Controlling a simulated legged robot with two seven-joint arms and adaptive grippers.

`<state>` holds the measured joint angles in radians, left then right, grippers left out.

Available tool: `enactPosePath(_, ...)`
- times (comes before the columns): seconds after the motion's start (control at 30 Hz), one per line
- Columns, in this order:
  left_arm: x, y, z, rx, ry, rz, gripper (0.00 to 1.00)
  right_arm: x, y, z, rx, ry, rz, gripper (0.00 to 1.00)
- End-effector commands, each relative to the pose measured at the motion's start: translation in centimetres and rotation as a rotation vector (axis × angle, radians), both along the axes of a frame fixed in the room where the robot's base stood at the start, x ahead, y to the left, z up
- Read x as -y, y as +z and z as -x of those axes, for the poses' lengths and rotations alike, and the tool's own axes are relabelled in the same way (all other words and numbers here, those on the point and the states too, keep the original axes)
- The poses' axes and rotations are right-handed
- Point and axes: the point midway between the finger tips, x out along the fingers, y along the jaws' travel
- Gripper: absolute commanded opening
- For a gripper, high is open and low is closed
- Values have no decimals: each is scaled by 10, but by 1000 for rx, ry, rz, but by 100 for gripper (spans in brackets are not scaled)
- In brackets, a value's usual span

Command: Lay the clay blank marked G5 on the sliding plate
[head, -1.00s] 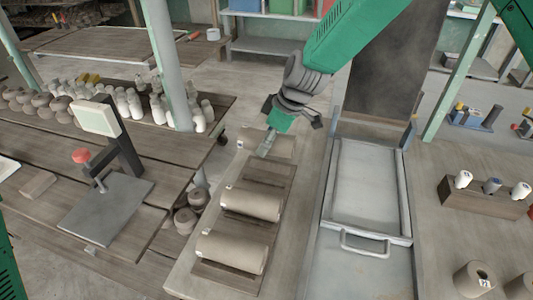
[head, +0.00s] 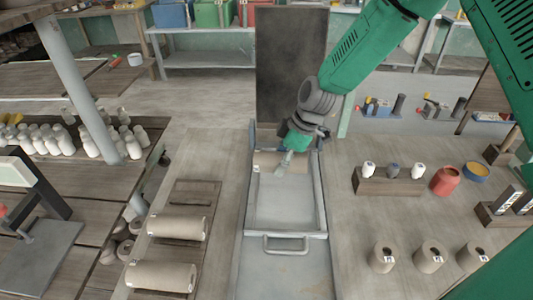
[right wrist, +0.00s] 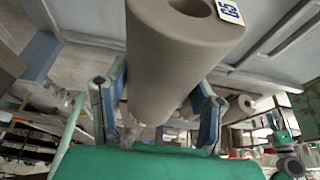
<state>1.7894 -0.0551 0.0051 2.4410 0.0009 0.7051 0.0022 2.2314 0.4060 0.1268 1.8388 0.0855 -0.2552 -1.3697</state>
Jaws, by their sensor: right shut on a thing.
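The clay blank marked G5 (right wrist: 178,55) is a grey-brown cylinder with a hole in its end; its label reads clearly in the right wrist view. My right gripper (right wrist: 160,115) is shut on it, with a finger on each side. In the head view the blank (head: 266,168) is at the far left part of the sliding plate (head: 285,206), partly hidden by my right gripper (head: 283,163). I cannot tell whether it touches the plate. The plate is a pale grey framed panel with a front handle (head: 287,239). My left gripper is not in view.
Two similar clay blanks (head: 178,227) (head: 160,276) lie on a wooden board left of the plate. A dark upright panel (head: 290,70) stands behind the plate. At right are a block with small bottles (head: 388,184), a red pot (head: 445,181) and several marked clay cylinders (head: 429,257).

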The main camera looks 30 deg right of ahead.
Motion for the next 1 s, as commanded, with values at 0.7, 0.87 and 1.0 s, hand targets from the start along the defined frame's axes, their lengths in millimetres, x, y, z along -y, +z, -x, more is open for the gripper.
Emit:
enactPosePath(0.7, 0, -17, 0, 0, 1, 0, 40, 13, -28, 7, 2, 4, -8, 0)
enactPosePath(0.87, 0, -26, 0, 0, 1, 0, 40, 12, -40, 7, 3, 5, -7, 0)
enactPosePath(1.0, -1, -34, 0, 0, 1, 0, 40, 12, -51, 7, 2, 4, -7, 0)
